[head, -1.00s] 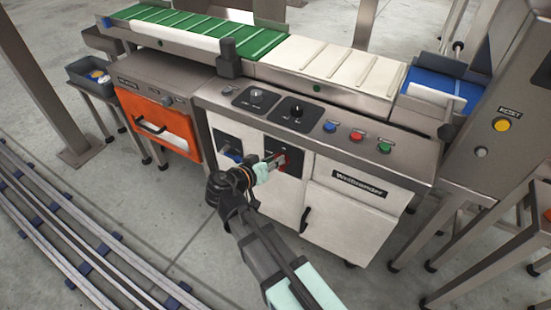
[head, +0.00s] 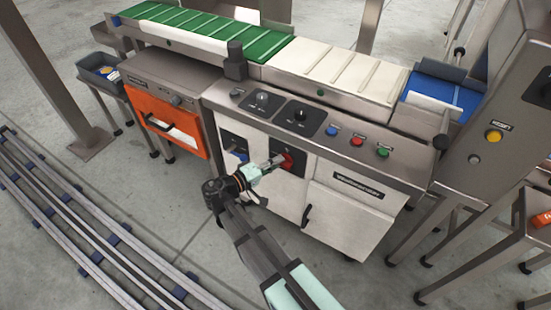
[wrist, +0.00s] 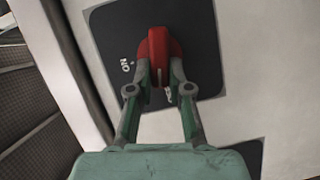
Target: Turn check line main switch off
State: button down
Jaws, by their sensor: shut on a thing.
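The red main switch (wrist: 158,45) is a rotary handle on a dark square plate (wrist: 205,40). Its handle runs upright in the wrist view. An "ON" label (wrist: 125,65) shows on the plate to its left, and another label (wrist: 168,95), partly hidden between the fingers, lies below it. My gripper (wrist: 160,73) is shut on the red handle, one finger on each side. In the head view the red switch (head: 288,160) sits on the cabinet front, with my gripper (head: 276,162) reaching it from the left.
A blue switch (head: 238,155) is on a dark plate left of the red one. A black door handle (head: 306,214) is below right. Blue, red and green buttons (head: 357,141) line the sloped panel above. Floor rails (head: 90,230) run at left.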

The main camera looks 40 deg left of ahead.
jog(key=shift+w+f+n+t+p, duration=0.1)
jog(key=shift+w+n+t+p, duration=0.15)
jog(key=shift+n+t+p, duration=0.55)
jog(key=shift+n, duration=0.4)
jog(key=c, duration=1.1)
grip_release()
jog(key=shift+d, duration=0.1)
jog(key=shift+w, duration=0.1)
jog(key=shift+s+f+g, duration=0.1)
jog(key=shift+s+g, duration=0.15)
jog(key=shift+g, duration=0.05)
jog(key=v, duration=1.1)
jog(key=shift+s+a+f, duration=0.1)
jog(key=shift+s+a, duration=0.1)
jog(key=shift+s, duration=0.1)
